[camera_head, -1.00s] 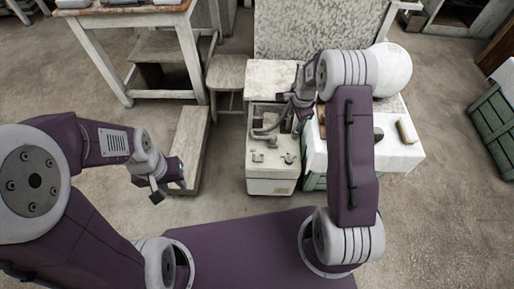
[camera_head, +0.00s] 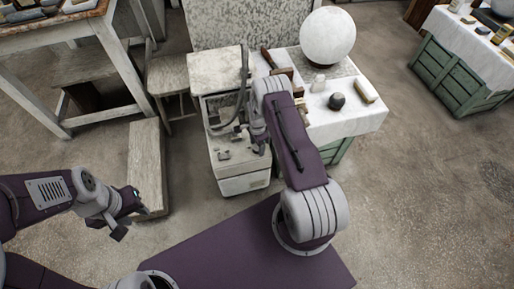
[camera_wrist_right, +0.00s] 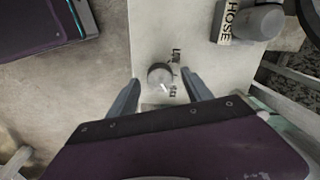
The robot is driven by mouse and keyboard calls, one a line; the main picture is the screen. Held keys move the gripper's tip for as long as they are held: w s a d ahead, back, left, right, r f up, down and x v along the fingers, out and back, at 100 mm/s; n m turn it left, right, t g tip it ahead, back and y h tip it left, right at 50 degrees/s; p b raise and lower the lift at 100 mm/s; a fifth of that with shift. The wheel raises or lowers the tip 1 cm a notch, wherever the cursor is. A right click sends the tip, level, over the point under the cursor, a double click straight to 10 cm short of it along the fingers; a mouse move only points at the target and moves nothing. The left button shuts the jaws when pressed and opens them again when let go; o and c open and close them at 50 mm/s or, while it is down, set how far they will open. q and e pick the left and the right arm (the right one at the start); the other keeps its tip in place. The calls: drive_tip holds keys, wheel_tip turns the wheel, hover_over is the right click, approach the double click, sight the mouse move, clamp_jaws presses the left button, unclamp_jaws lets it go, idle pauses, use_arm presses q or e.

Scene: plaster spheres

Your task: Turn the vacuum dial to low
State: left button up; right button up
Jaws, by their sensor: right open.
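The vacuum (camera_head: 243,184) is a pale, worn box on the floor in the middle of the head view. Its dial (camera_wrist_right: 160,75) is a small round grey knob on the pale top panel, with partly hidden dark lettering beside it. My right gripper (camera_wrist_right: 161,77) is open above the panel, its two fingers on either side of the dial with gaps showing. In the head view, my right arm hides most of that gripper and part of the panel. My left gripper (camera_head: 131,220) is open and empty, far left of the vacuum, above the floor.
A grey port (camera_wrist_right: 262,22) labelled HOSE sits near the dial. A dark hose (camera_head: 243,85) rises from the vacuum. A cloth-covered table (camera_head: 345,122) with a white plaster sphere (camera_head: 327,37) stands close on the right. A low plank step (camera_head: 147,165) lies left.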

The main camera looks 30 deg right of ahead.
drive_tip(key=shift+f, duration=0.2)
clamp_jaws()
